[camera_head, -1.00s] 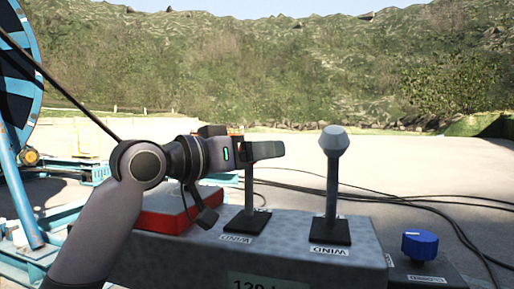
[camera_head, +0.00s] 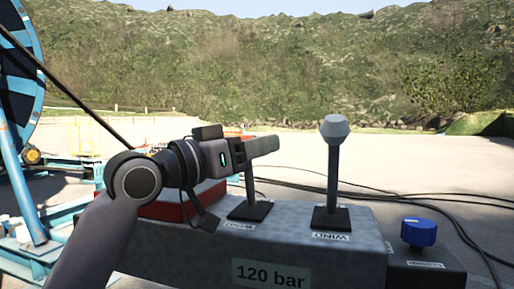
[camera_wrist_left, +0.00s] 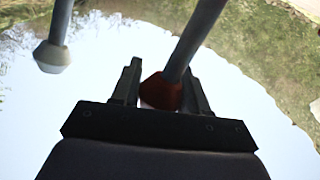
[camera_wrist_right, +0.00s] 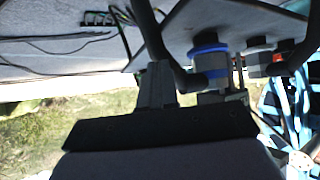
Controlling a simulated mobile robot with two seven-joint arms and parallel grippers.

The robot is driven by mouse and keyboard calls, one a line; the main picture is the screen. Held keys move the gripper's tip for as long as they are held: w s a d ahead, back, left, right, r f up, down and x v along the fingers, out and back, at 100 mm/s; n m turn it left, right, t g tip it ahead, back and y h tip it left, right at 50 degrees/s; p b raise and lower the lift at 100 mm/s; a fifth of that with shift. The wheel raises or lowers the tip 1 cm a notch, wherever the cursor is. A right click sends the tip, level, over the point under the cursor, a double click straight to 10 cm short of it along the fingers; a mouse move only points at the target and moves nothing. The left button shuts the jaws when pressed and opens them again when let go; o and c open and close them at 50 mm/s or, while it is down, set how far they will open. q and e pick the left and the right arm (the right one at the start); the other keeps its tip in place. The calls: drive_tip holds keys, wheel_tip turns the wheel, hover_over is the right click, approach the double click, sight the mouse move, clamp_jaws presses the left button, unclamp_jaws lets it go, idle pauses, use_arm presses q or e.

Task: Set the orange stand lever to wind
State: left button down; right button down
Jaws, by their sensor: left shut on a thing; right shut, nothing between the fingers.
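The orange stand lever (camera_head: 250,184) stands in a black base on the grey console. Its knob is hidden by my left gripper in the head view. My left gripper (camera_head: 262,147) is shut on the lever's top; the left wrist view shows the orange knob (camera_wrist_left: 160,92) between the two fingers. A label (camera_head: 238,227) lies on the console in front of the lever's base; its text appears upside down. My right gripper (camera_wrist_right: 158,84) shows only in its own wrist view. It is shut and empty, near a blue knob.
A second lever with a grey knob (camera_head: 335,128) stands to the right, apart from my left gripper, with a label reading WIND upside down. A blue knob (camera_head: 419,232) sits further right. The console (camera_head: 320,260) has a 120 bar display. Black cables lie on the ground behind.

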use_arm(q)
drive_tip(key=shift+s+a+f+m+h+b, duration=0.1)
drive_tip(key=shift+s+a+m+h+b, duration=0.1)
drive_tip(key=shift+s, duration=0.15)
drive_tip(key=shift+s+a+f+m+h+b, duration=0.1)
drive_tip(key=shift+s+h, duration=0.1)
drive_tip(key=shift+s, duration=0.15)
drive_tip(key=shift+r, duration=0.1)
drive_tip(key=shift+r+t, duration=0.15)
drive_tip(key=shift+t, duration=0.15)
use_arm(e)
drive_tip(key=shift+s+a+f, duration=0.1)
drive_tip(key=shift+f, duration=0.65)
